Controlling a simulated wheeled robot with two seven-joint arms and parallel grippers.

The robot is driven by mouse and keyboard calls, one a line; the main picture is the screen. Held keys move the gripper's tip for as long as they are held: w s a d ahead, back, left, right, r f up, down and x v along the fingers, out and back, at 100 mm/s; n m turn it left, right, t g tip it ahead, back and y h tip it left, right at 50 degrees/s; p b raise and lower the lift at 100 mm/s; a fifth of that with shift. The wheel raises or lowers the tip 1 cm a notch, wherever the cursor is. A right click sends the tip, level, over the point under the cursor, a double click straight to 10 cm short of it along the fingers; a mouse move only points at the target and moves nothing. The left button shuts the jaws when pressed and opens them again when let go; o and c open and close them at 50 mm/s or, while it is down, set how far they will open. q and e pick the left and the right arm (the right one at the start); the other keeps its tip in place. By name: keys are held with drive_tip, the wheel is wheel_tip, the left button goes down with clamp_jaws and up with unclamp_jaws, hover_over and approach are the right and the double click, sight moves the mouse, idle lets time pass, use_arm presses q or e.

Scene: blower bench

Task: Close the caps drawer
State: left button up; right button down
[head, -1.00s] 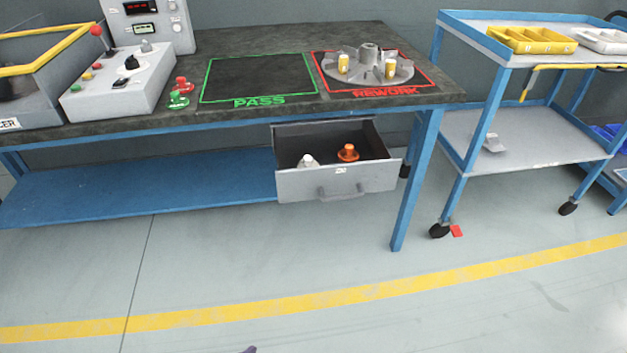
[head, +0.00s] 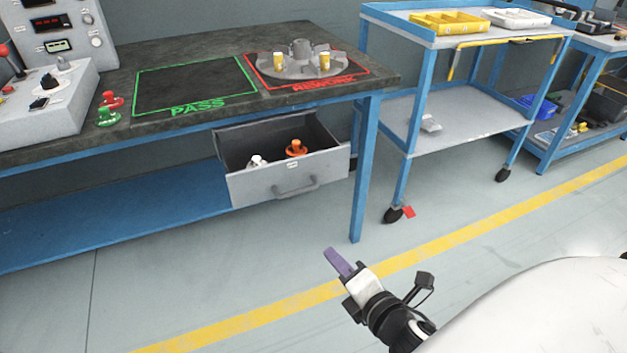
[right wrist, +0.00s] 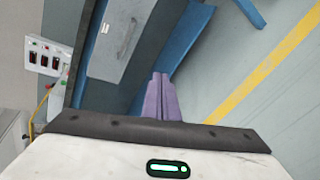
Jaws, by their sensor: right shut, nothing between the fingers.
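The caps drawer (head: 288,178) hangs under the workbench and is pulled open, with its grey front and bar handle (head: 296,188) facing me. Inside it are a white cap (head: 257,161) and an orange cap (head: 296,148). My right gripper (head: 338,261) is in front of the drawer and lower in the head view, apart from it, with purple fingers shut and empty. In the right wrist view the closed fingers (right wrist: 161,97) point toward the bench, and the drawer front (right wrist: 122,45) shows beyond them. My left gripper is not in view.
The workbench top (head: 130,65) carries a PASS square and a REWORK square with a round grey fixture (head: 302,66). A blue leg (head: 366,170) stands right of the drawer. A blue cart (head: 425,100) is farther right. The floor before the drawer is clear.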

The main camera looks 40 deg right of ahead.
drive_tip(key=w+d+r+n+t+h+b, duration=0.1)
drive_tip(key=d+r+n+t, duration=0.1)
drive_tip(key=r+n, duration=0.3)
drive_tip(key=w+d+r+n+t+b, duration=0.1)
drive_tip(key=w+d+r+n, duration=0.15)
drive_tip(key=n, duration=0.55)
approach(314, 163)
drive_tip(key=shift+h, duration=0.4)
drive_tip(key=x, duration=0.4)
drive_tip(key=p+x, duration=0.1)
drive_tip(key=x, duration=0.1)
drive_tip(key=shift+w+a+f, duration=0.1)
drive_tip(key=shift+a+f, duration=0.05)
drive_tip(key=shift+a, duration=0.1)
drive_tip(key=shift+w, duration=0.2)
drive_tip(key=shift+d, duration=0.1)
